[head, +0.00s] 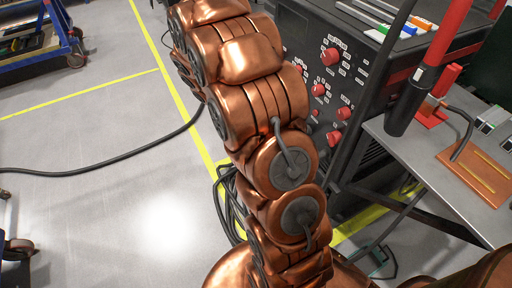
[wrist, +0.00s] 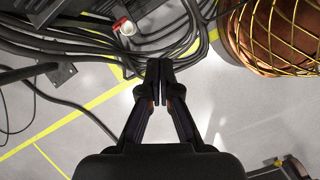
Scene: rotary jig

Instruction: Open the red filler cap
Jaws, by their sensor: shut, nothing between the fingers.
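My gripper (wrist: 160,68) is in the wrist view, its two dark fingertips together and empty, pointing at a bundle of black cables. I cannot make out a red filler cap for certain in either view. A small red and white piece (wrist: 124,27) lies among the cables, up and left of the fingertips; I cannot tell what it is. In the head view, several red knobs (head: 330,57) sit on the front of a dark machine (head: 298,28). My copper arm crosses the middle of that view and hides part of the machine; my gripper does not show there.
A grey worktable (head: 440,165) with a brown board (head: 480,178) stands at the right. A blue cart (head: 75,45) is at the top left. A black cable (head: 110,172) crosses the open floor at the left. Cables crowd the top of the wrist view.

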